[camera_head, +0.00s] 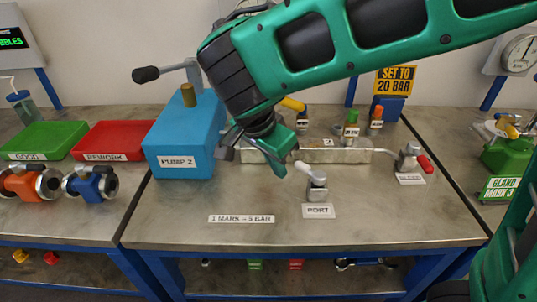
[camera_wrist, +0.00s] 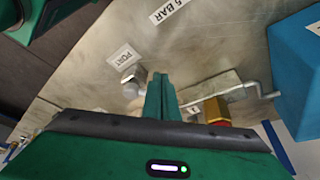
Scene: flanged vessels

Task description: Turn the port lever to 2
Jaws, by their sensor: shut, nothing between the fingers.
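The port lever (camera_head: 317,184) is a grey post with a pale handle pointing up and left, standing behind the PORT label (camera_head: 318,211) on the metal bench. My gripper (camera_head: 279,170) is shut and empty, pointing down just left of the handle's tip. A gap shows there in the head view, but I cannot tell the depth. In the wrist view my shut fingers (camera_wrist: 160,96) lie right of the lever (camera_wrist: 131,82) and its PORT label (camera_wrist: 124,57). A small plate marked 2 (camera_head: 328,142) is on the metal block behind.
The blue PUMP 2 box (camera_head: 185,140) with its handle stands left. A red-handled valve (camera_head: 411,160) stands right. The metal block (camera_head: 345,155) with several coloured knobs lies behind, partly hidden by my arm. The front bench around the 1 MARK = 5 BAR label (camera_head: 241,219) is clear.

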